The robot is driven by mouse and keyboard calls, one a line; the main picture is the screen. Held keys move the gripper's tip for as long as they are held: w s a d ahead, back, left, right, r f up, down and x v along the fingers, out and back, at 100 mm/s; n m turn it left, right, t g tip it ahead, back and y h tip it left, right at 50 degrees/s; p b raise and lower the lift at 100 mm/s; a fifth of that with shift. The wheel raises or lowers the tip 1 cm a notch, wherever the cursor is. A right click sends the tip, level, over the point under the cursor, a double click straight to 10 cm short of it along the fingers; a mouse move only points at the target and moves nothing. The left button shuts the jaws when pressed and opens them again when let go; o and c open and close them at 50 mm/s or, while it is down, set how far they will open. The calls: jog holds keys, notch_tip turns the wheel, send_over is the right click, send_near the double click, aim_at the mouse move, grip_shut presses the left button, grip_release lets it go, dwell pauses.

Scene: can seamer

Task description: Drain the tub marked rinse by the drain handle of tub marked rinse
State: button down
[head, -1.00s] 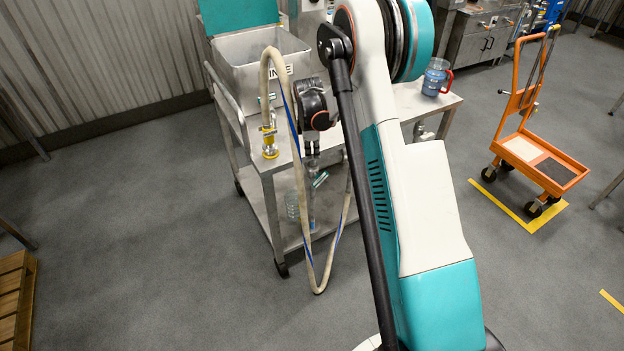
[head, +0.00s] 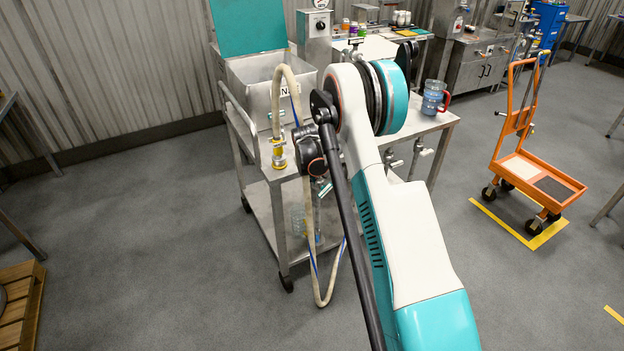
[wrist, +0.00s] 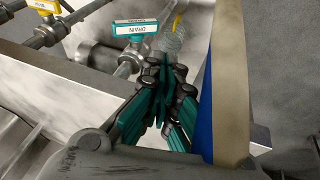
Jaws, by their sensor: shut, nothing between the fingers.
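The metal tub (head: 243,88) stands on a steel cart at the left, its teal lid raised. Its label is partly covered by the hose. In the wrist view a teal handle with a white DRAIN label (wrist: 136,28) sits on a metal pipe valve, upper left of my gripper (wrist: 165,72). My gripper's fingers are shut and empty, apart from the handle. A teal handle (head: 324,190) shows below my wrist in the head view; I cannot tell whether it is the same one. My fingertips are hard to make out in the head view.
A beige, blue-striped hose (head: 306,220) loops down beside my wrist; it runs close to the right of my fingers (wrist: 229,80). A yellow handle (wrist: 44,6) is at the wrist view's upper left. A blue jug (head: 433,97) stands on the cart's right part. An orange trolley (head: 540,178) is farther right.

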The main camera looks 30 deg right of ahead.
aim_at(325, 190)
jog(key=b+x, duration=0.1)
jog(key=x, duration=0.2)
jog(key=d+b+x, duration=0.1)
jog(key=x, duration=0.2)
jog(key=s+d+b+x, duration=0.1)
jog(key=x, duration=0.2)
jog(key=shift+w+f+b, duration=0.1)
jog(key=shift+f+b, duration=0.15)
jog(key=shift+b, duration=0.15)
jog(key=shift+f+h, duration=0.6)
jog(key=shift+h, duration=0.4)
jog(key=shift+f+n+h, duration=0.2)
jog(key=shift+n+h, duration=0.1)
jog(key=shift+h, duration=0.5)
jog(key=shift+f, duration=0.2)
jog(key=shift+r, duration=0.15)
